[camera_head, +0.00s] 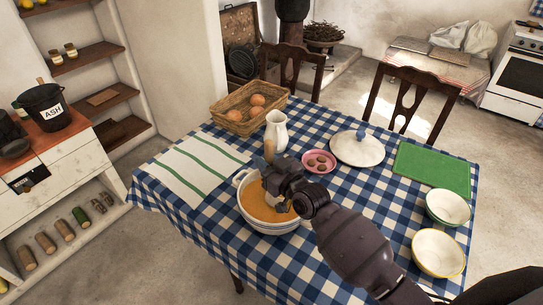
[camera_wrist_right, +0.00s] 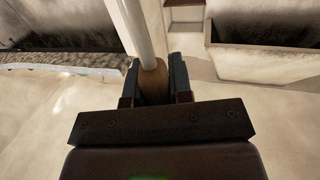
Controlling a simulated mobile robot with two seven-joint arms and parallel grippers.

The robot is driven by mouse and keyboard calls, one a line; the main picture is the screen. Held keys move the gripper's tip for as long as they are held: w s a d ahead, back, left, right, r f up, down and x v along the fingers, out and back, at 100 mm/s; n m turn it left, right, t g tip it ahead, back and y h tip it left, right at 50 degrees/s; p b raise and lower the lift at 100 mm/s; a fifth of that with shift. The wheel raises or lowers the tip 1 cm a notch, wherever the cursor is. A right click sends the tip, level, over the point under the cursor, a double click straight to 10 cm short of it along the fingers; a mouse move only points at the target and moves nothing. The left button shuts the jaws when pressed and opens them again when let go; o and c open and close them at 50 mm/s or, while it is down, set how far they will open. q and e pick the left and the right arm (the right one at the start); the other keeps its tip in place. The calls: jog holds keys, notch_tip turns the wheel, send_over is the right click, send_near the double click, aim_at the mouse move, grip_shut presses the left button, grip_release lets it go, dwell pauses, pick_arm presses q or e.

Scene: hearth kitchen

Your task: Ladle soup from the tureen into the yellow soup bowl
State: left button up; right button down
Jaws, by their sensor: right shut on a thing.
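The tureen (camera_head: 275,229), white with orange soup (camera_head: 258,204), stands near the front middle of the table. My right gripper (camera_head: 270,181) is over it, shut on the ladle. The ladle's wooden handle (camera_head: 269,150) sticks up above the gripper. In the right wrist view the handle (camera_wrist_right: 154,84) is between the fingers (camera_wrist_right: 155,88), with a pale shaft (camera_wrist_right: 143,30) running on from it. The ladle's bowl is hidden. The yellow soup bowl (camera_head: 438,253), cream inside with a yellow rim, stands at the right front and looks empty. My left gripper is out of view.
A green-rimmed bowl (camera_head: 448,207) stands just behind the yellow one. A white jug (camera_head: 276,131), pink dish (camera_head: 319,162), tureen lid (camera_head: 357,148), green mat (camera_head: 432,169), bread basket (camera_head: 250,108) and striped cloth (camera_head: 194,168) surround the tureen.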

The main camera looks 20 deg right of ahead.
jog(key=shift+s+a+n+p, duration=1.55)
jog(key=shift+a+n, duration=0.75)
jog(key=shift+a, duration=0.9)
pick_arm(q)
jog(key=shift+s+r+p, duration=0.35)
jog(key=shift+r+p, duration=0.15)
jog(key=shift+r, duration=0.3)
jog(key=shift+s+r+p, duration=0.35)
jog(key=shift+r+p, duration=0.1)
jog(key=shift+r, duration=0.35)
pick_arm(e)
notch_tip(320, 180, up, 9)
jog(key=shift+w, duration=0.2)
jog(key=shift+d, duration=0.1)
